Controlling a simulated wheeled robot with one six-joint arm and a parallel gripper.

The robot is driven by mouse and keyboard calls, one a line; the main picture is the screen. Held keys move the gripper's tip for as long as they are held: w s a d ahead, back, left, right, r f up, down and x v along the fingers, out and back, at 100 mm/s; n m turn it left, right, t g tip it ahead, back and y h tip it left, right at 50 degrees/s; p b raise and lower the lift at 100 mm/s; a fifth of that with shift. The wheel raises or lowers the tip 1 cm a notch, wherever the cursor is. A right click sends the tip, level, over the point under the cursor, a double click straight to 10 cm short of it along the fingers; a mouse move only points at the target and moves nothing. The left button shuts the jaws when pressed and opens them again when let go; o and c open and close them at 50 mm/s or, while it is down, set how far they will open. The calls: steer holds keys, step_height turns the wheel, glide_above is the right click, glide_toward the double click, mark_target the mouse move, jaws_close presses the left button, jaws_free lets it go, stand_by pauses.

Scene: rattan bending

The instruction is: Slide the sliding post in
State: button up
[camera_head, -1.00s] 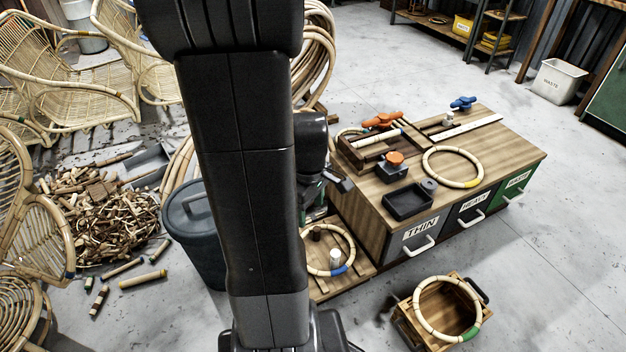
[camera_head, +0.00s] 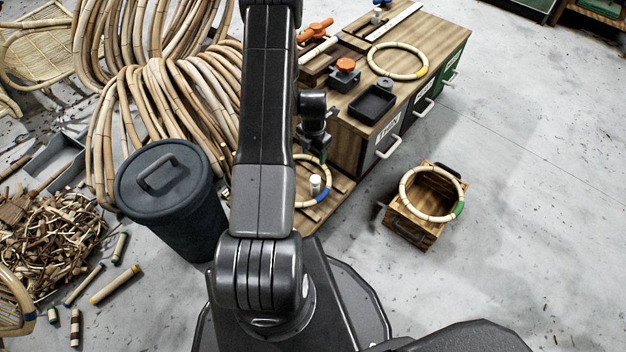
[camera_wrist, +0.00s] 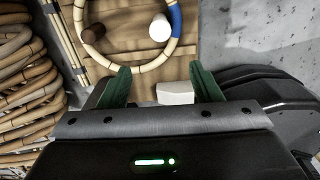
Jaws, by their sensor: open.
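A low wooden board (camera_wrist: 150,60) carries a white round post (camera_wrist: 160,28) and a dark brown post (camera_wrist: 98,33). The white post also shows in the head view (camera_head: 315,184), beside my arm. A rattan ring with a blue band (camera_wrist: 176,22) lies around both posts. My gripper (camera_wrist: 162,84) is open over the near part of the board, its two green fingers apart. A pale block (camera_wrist: 175,93) shows between the fingers, nearer the right one; I cannot tell whether it belongs to a post. In the head view my arm hides part of the board.
A wooden bench (camera_head: 346,140) with drawers and a rattan ring (camera_head: 398,60) stands beyond the board. A crate with a green-banded ring (camera_head: 432,194) stands to the right. A dark lidded bin (camera_head: 172,190) and rattan coils (camera_head: 165,100) stand left. Floor at right is clear.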

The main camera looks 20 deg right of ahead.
mark_target(314, 179)
step_height(314, 179, down, 15)
steer(key=b, duration=0.4)
steer(key=shift+d+r, duration=0.1)
steer(key=shift+d, duration=0.05)
steer(key=shift+c, duration=0.2)
jaws_close()
steer(key=shift+w, duration=0.15)
steer(key=w+a+b, duration=0.3)
steer(key=w+a, duration=0.2)
steer(key=w, duration=0.4)
steer(key=shift+a+b, duration=0.15)
steer(key=shift+b, duration=0.2)
steer(key=shift+w+r, duration=0.1)
steer(key=shift+w, duration=0.05)
